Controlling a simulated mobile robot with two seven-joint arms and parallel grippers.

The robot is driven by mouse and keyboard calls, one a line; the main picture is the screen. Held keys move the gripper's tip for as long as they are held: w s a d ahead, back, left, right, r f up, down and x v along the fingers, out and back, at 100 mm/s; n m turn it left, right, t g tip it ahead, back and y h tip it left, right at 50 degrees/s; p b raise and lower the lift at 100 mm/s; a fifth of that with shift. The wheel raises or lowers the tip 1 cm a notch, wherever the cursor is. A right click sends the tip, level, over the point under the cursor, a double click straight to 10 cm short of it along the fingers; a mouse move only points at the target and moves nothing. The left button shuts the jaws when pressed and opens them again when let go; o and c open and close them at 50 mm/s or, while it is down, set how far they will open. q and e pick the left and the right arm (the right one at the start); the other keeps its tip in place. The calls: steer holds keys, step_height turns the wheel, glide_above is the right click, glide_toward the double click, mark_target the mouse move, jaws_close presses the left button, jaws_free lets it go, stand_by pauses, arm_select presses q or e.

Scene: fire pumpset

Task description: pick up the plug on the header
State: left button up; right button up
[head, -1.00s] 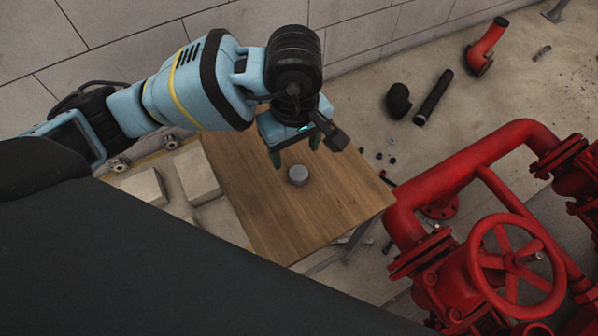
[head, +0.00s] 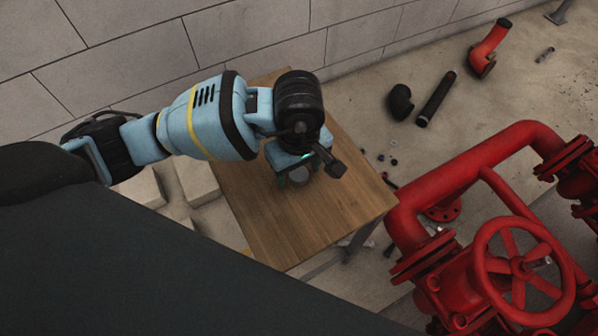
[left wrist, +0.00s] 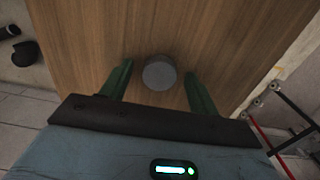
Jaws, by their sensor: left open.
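A small round grey plug (head: 300,176) sits on the wooden board (head: 345,212). In the left wrist view the plug (left wrist: 159,73) shows as a grey disc on the brown wood. My left gripper (head: 297,180) is open just above the plug and partly covers it in the head view. In the left wrist view its two green fingers (left wrist: 158,84) stand apart on either side of the plug, with gaps between them and it. I cannot tell the exact height of the fingertips over the board. The right gripper is not in view.
Red pipework with a handwheel (head: 522,268) stands to the right of the board. Pale blocks (head: 198,180) lie at its left. A black elbow (head: 400,101), a black pipe (head: 436,98) and a red elbow (head: 489,48) lie on the floor behind.

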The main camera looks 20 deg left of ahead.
arm_select(q)
steer(key=c, duration=1.1)
steer(key=shift+o, duration=0.2)
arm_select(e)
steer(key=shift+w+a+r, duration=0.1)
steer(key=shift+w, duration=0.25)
arm_select(q)
steer(key=shift+r, duration=0.15)
